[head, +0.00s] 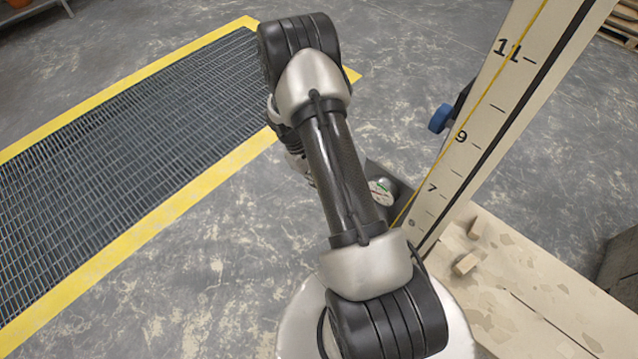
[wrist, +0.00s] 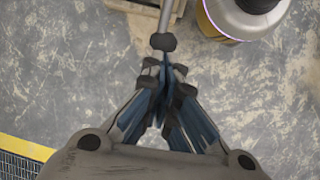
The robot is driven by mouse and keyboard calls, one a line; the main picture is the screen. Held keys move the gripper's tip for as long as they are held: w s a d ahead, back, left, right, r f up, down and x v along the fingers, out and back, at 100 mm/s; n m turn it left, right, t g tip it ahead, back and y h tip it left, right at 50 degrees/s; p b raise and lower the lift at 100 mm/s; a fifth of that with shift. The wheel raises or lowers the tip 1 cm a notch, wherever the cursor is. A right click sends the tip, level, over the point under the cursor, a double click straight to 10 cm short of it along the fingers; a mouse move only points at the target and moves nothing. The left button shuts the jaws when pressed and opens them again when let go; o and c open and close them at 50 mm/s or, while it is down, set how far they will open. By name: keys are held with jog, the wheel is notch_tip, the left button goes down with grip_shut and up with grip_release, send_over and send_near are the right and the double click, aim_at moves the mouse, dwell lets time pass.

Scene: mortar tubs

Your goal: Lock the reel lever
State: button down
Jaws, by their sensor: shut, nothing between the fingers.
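In the wrist view, a thin grey rod with a dark round knob (wrist: 163,42) hangs in from the top edge; it looks like the reel lever. My gripper (wrist: 165,70) is shut and empty, its dark fingertips with blue pads just below the knob in the picture. I cannot tell whether they touch it. In the head view, a dark reel-like body with a pale round face (head: 383,190) sits low beside the numbered post (head: 468,150), partly behind my arm. My gripper and the lever are hidden there.
A blue knob (head: 440,117) sticks out from the post's left side. A yellow line (head: 482,98) runs along the post. The pale base board (head: 540,290) carries small blocks. A yellow-edged floor grating (head: 110,150) lies left. Open concrete floor surrounds them.

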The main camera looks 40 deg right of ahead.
jog(key=shift+r, duration=0.45)
jog(key=v, duration=1.2)
